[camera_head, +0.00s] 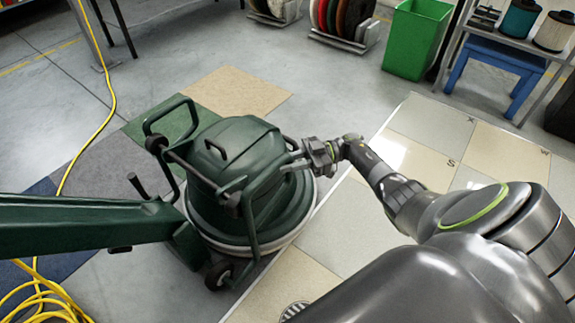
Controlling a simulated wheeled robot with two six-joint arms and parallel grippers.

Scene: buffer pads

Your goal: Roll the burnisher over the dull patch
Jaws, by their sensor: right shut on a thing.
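The dark green burnisher (237,145) stands upright left of centre, on its round base with small wheels. Its long green handle (80,225) reaches to the left edge. My right gripper (308,160) is shut on the burnisher's bar at its right side. My right arm comes in from the lower right. A panel of beige and grey tiles (335,225) lies to the right of the burnisher, with small letters on some tiles. One tile shows a bright reflection; I cannot tell which patch is dull. My left gripper is not in view.
A yellow cord (112,90) runs down the left and coils at lower left. Coloured floor squares (235,90) lie behind and left of the burnisher. A green bin (417,40), pad racks (343,22) and a blue stool (495,60) stand at the back.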

